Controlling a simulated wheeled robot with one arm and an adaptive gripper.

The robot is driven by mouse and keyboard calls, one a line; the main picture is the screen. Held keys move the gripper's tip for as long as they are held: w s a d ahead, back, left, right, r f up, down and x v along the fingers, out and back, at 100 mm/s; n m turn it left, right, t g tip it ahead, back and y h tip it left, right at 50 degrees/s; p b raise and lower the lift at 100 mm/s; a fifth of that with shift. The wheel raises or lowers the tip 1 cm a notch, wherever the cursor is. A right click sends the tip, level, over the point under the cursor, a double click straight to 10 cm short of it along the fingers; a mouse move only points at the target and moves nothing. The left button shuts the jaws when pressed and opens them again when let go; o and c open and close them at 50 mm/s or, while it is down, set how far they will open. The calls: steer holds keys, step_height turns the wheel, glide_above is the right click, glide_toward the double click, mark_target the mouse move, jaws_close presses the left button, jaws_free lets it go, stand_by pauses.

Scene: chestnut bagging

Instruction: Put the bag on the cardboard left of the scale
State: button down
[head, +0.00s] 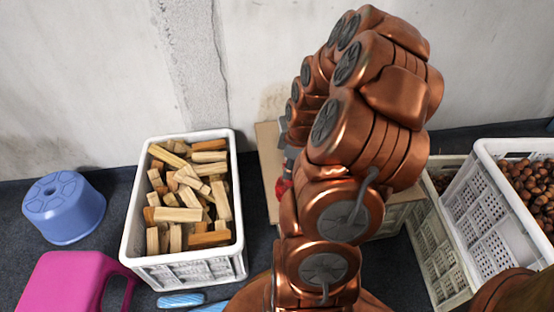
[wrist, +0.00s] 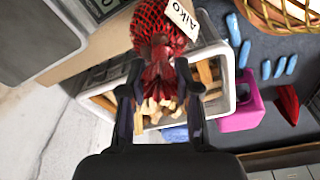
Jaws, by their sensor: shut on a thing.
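My gripper (wrist: 157,78) is shut on the gathered neck of a red net bag (wrist: 160,28) in the wrist view. The bag has a pale tag reading "AIKO". In the head view my arm hides the gripper and nearly all of the bag; only a small red patch of the bag (head: 283,187) shows at the arm's left edge. The cardboard (head: 267,150) shows as a tan strip left of my arm; the rest is hidden behind it. The scale is hidden in the head view; a grey body with a dark display (wrist: 103,10), probably the scale, shows at the wrist view's top left.
A white crate of wood blocks (head: 128,225) stands left of the cardboard. A blue stool (head: 64,208) and a pink stool (head: 62,283) are farther left. A crate of chestnuts (head: 490,235) stands at the right. A concrete wall (head: 90,80) closes off the back.

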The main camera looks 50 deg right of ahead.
steer(key=w+d+f+b, duration=0.3)
steer(key=w+f, duration=0.1)
steer(key=w, duration=0.4)
steer(key=shift+d+f, duration=0.15)
steer(key=shift+d, duration=0.15)
steer(key=shift+w+f, duration=0.1)
steer(key=shift+f, duration=0.05)
steer(key=c, duration=0.8)
jaws_free()
